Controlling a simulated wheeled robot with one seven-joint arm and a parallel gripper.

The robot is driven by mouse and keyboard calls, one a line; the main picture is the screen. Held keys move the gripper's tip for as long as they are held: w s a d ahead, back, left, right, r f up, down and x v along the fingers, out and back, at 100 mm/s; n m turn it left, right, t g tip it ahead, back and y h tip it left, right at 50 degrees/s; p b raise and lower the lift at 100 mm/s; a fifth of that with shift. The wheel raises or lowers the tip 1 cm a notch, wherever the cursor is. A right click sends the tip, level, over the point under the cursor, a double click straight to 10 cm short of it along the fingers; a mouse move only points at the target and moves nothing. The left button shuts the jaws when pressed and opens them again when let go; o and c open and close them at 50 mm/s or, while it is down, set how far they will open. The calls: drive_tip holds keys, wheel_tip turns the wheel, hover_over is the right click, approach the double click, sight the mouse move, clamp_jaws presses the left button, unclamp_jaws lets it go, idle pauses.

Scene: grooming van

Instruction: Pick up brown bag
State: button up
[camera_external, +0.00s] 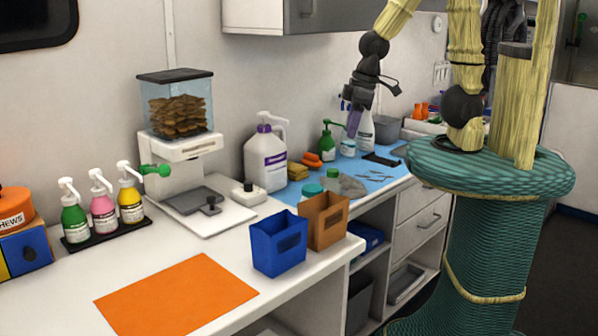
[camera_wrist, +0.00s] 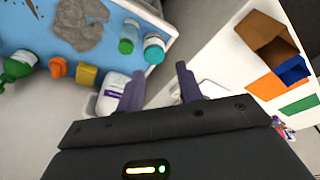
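The brown bag (camera_external: 324,221) stands upright and open-topped near the counter's front edge, right of and close to a blue bag (camera_external: 278,244). In the wrist view the brown bag (camera_wrist: 262,38) is at the upper right, with part of the blue bag (camera_wrist: 292,70) below it. My gripper (camera_external: 352,128) is raised above the blue mat at the back of the counter, apart from the brown bag. In the wrist view my gripper's purple fingers (camera_wrist: 163,84) are spread, with nothing held between them.
A white jug (camera_external: 265,158) stands left of the blue mat (camera_external: 384,180). A grey cloth (camera_external: 346,186) and teal-lidded jars lie behind the brown bag. An orange sheet (camera_external: 176,296) lies front left. A treat dispenser (camera_external: 178,110) and pump bottles stand further left.

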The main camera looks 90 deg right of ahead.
idle(0.3)
drive_tip(key=o, duration=1.4)
drive_tip(key=w+a+m+t+b, duration=0.15)
drive_tip(key=w+a+t, duration=0.25)
drive_tip(key=w+a, duration=0.7)
drive_tip(key=w+a+m+t+b, duration=0.1)
drive_tip(key=w+a+m+t, duration=0.2)
drive_tip(key=w+a+t, duration=0.75)
drive_tip(key=s+a+f+m+g+h, duration=0.1)
drive_tip(key=s+a, duration=0.2)
drive_tip(key=s+a+f+m+g+h, duration=0.1)
drive_tip(key=s+a+g+h, duration=0.1)
drive_tip(key=s+a, duration=0.1)
drive_tip(key=s+a+f+m+g+h+b, duration=0.1)
drive_tip(key=s+a+g, duration=0.1)
drive_tip(key=s+a, duration=0.1)
drive_tip(key=shift+a+h, duration=0.3)
drive_tip(key=shift+a, duration=0.25)
drive_tip(key=s+a+f+g+h, duration=0.1)
drive_tip(key=s+h, duration=0.2)
drive_tip(key=s, duration=0.4)
drive_tip(key=s+a+f+m+h+b, duration=0.1)
drive_tip(key=s+f+h, duration=0.1)
drive_tip(key=s, duration=0.5)
drive_tip(key=shift+s+a+f+g+h, duration=0.2)
drive_tip(key=shift+s+f+g+h, duration=0.1)
drive_tip(key=shift+g+h, duration=0.1)
drive_tip(key=shift+w+m, duration=0.1)
drive_tip(key=shift+m, duration=0.15)
